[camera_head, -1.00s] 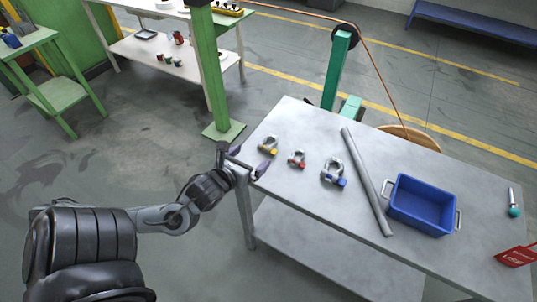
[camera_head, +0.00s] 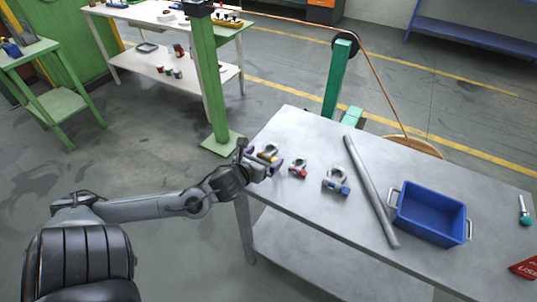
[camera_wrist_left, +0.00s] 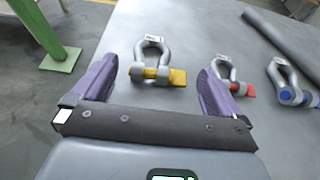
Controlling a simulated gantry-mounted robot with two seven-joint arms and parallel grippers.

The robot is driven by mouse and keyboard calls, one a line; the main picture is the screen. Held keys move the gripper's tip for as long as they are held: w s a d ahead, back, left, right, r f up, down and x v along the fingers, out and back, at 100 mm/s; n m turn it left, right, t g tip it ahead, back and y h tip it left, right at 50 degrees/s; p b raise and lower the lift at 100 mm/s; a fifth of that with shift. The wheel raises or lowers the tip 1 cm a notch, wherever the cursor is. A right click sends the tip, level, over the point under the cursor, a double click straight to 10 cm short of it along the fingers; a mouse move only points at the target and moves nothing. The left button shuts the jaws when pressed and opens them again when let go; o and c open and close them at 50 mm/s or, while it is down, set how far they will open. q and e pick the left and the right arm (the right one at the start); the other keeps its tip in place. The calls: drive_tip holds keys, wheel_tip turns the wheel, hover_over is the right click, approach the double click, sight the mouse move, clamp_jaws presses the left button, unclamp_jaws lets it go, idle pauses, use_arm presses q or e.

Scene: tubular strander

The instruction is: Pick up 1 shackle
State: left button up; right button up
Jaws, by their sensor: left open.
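Three grey shackles lie in a row on the grey table. The yellow-pin shackle (camera_head: 269,152) is nearest the table's left edge, the red-pin shackle (camera_head: 298,169) is in the middle, and the larger blue-pin shackle (camera_head: 336,182) is to the right. My left gripper (camera_head: 259,161) is open at the yellow-pin shackle and partly covers it in the head view. In the left wrist view, the yellow-pin shackle (camera_wrist_left: 155,66) sits ahead of and between the two purple fingers (camera_wrist_left: 158,82), with nothing gripped. The red-pin shackle (camera_wrist_left: 231,76) is just beyond the right finger. My right gripper is not in view.
A grey bar (camera_head: 370,190) lies across the table, right of the shackles. Beyond it is a blue bin (camera_head: 430,213) with handles. A teal-ended tool (camera_head: 525,211) and a red tag (camera_head: 526,267) lie far right. A green post (camera_head: 209,85) stands behind the table's left end.

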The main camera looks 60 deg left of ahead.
use_arm(q)
drive_tip(key=shift+x, duration=1)
drive_tip(key=c, duration=1.1)
drive_tip(key=shift+r, duration=0.1)
drive_tip(key=shift+c, duration=0.6)
